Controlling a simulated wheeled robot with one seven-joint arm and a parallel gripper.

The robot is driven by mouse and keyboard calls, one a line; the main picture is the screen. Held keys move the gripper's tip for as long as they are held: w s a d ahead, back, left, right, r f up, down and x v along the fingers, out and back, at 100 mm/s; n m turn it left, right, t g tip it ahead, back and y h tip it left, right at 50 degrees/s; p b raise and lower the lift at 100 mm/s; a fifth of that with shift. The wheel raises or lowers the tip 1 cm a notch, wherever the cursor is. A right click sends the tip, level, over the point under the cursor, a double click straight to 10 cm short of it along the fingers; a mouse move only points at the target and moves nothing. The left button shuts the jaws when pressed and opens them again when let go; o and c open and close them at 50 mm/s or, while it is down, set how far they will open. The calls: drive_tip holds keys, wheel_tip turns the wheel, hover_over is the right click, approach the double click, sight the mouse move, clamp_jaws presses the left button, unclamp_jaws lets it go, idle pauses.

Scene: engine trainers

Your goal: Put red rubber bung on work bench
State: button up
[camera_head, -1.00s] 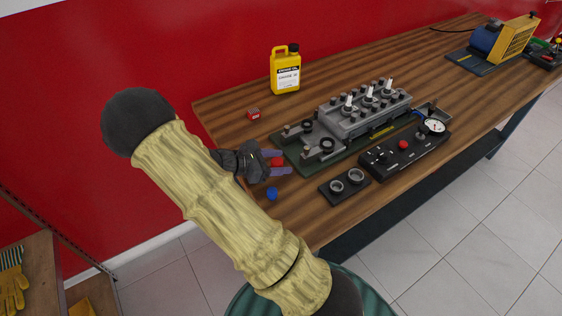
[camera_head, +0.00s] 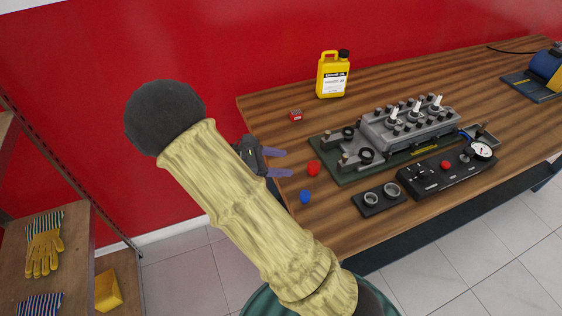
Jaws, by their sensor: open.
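The red rubber bung (camera_head: 313,168) sits on the wooden work bench (camera_head: 335,215) near its left end, just left of the green mat under the engine block. My gripper (camera_head: 283,163) is left of the bung at the bench's left edge. Its two purple fingers are apart with nothing between them, and a gap shows between the fingertips and the bung. A blue bung (camera_head: 305,197) sits on the bench just below the red one in the picture.
The engine block (camera_head: 410,130) stands on the green mat (camera_head: 340,175). A black control panel (camera_head: 445,172) with a gauge and a black two-ring holder (camera_head: 378,198) lie in front. A yellow oil jug (camera_head: 333,75) and small red box (camera_head: 295,115) stand behind. A shelf with gloves (camera_head: 44,254) is at left.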

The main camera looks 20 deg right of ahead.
drive_tip(key=shift+s+d, duration=0.15)
drive_tip(key=shift+s, duration=0.05)
drive_tip(key=s+m+y, duration=0.2)
drive_tip(key=s+f+m+g+y, duration=0.1)
drive_tip(key=s+y, duration=0.1)
drive_tip(key=shift+s+d+f+m, duration=0.15)
drive_tip(key=shift+d+m, duration=0.05)
drive_tip(key=shift+m, duration=0.2)
drive_tip(key=s+a+r+m+t+y, duration=0.4)
drive_tip(key=s+m+y, duration=0.3)
drive_tip(key=m, duration=0.5)
drive_tip(key=shift+s+a+r+m+t+y, duration=0.15)
drive_tip(key=shift+a+r+m+t+y, duration=0.35)
drive_tip(key=shift+y, duration=0.7)
